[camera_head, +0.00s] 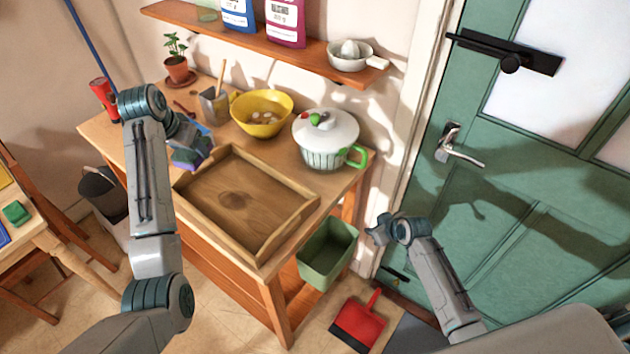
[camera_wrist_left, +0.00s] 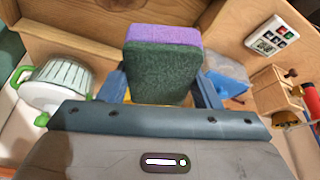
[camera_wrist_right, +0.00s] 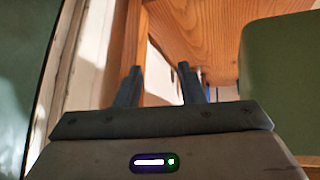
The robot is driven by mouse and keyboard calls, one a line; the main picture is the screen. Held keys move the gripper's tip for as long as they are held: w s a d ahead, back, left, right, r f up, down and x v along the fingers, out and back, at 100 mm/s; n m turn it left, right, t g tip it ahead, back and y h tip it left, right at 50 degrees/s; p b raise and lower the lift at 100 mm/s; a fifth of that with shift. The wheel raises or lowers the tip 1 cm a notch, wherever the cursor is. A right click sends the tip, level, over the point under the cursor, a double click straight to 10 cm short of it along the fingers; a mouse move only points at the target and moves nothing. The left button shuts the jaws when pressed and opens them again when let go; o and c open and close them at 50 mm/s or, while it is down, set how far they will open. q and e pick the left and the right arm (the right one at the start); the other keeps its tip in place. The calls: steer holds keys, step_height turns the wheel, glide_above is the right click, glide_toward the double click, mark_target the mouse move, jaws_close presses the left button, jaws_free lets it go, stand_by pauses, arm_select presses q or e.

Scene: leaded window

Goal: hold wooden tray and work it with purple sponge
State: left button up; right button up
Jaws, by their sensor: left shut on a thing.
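The wooden tray (camera_head: 265,190) lies empty on the wooden workbench, with raised sides. My left gripper (camera_head: 190,148) is shut on the purple sponge (camera_head: 187,160), just beyond the tray's left corner. In the left wrist view the sponge (camera_wrist_left: 163,68) is purple with a dark green face, and sits between the two fingers. A wooden side of the tray (camera_wrist_left: 95,20) shows behind it. My right gripper (camera_head: 378,233) is away from the tray, low by the door frame. Its fingers stand apart and empty in the right wrist view (camera_wrist_right: 160,75).
A white lidded pot (camera_head: 325,140), a yellow bowl (camera_head: 262,112) and a utensil holder (camera_head: 213,106) stand behind the tray. A green bin (camera_head: 327,253) is below the bench's right end. A shelf (camera_head: 270,42) overhangs the back. A green door (camera_head: 500,180) is at right.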

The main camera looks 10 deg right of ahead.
steer(key=w+a+r+n+t+y, duration=0.1)
steer(key=w+a+r+n+y, duration=0.1)
steer(key=a+r, duration=0.45)
steer(key=w+a+r+n+t+y, duration=0.1)
steer(key=w+a+r+n, duration=0.2)
steer(key=r, duration=0.6)
steer(key=m+y, duration=0.2)
steer(key=y, duration=0.1)
glide_toward(283, 174)
steer(key=shift+s+d+t, duration=0.4)
steer(key=shift+s+d, duration=0.55)
steer(key=shift+s, duration=0.25)
steer(key=shift+w+a+y, duration=0.3)
steer(key=shift+w+a, duration=0.2)
steer(key=shift+a, duration=0.1)
steer(key=x, duration=1.1)
steer(key=shift+d+f, duration=0.1)
steer(key=shift+d, duration=0.05)
steer(key=shift+c, duration=0.3)
jaws_close()
